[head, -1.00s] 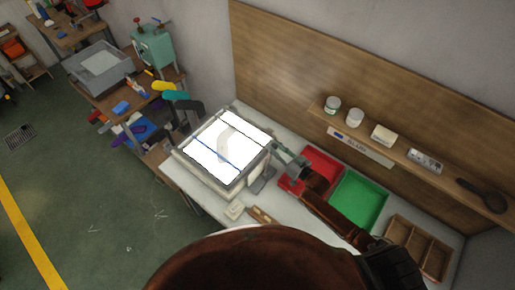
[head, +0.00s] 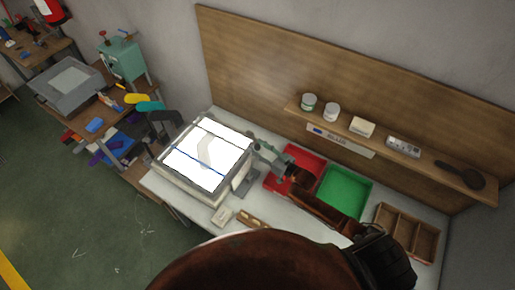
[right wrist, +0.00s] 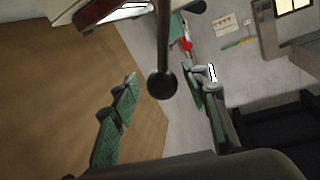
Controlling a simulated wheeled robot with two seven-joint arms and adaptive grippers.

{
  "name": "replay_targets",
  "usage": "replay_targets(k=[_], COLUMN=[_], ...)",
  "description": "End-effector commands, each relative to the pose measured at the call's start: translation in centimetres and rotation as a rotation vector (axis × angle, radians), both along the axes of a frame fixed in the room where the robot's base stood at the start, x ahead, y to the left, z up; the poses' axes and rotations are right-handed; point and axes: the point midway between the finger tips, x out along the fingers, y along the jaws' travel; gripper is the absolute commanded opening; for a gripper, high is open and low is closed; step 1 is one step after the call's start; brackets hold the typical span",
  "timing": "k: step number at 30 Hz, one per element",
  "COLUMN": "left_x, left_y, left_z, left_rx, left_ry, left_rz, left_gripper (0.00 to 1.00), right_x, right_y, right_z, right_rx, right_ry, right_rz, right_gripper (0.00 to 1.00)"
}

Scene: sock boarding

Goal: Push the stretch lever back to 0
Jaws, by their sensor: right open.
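The stretch lever shows in the right wrist view as a dark rod ending in a black ball knob (right wrist: 162,85). My right gripper (right wrist: 160,76) is open, with one green-padded finger on each side of the knob in that view. I see no clear contact, and cannot tell the depth between knob and fingers. In the head view the right gripper (head: 262,152) is at the right side of the boarding unit with the glowing white panel (head: 190,181). The lever cannot be made out there, nor can its scale or 0 mark. My left gripper is not in view.
A red bin (head: 309,160) lies under my right forearm, with a green bin (head: 346,188) beside it. A wooden divided tray (head: 407,231) is further right. A shelf (head: 394,150) with jars and small items runs along the back board. Small items lie at the table's front edge.

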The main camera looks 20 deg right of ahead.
Motion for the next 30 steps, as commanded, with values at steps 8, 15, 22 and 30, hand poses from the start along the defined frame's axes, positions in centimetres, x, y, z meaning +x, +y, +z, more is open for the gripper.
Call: replay_targets(k=[8,15,22,30], left_x=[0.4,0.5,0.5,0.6], left_y=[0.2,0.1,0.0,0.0], left_z=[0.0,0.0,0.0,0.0], left_rx=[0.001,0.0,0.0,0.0], left_ry=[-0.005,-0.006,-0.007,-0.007], left_rz=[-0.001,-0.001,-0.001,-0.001], left_gripper=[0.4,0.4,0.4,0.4], right_x=[-2.1,-6.6,-9.9,-11.0], right_y=[-1.0,-3.1,-4.7,-5.1], right_z=[0.0,0.2,0.4,0.5], right_rx=[-0.001,-0.001,-0.001,0.0], right_ry=[0.002,0.002,0.0,0.0], right_rz=[-0.001,-0.001,0.0,0.0], right_gripper=[0.42,0.42,0.42,0.42])
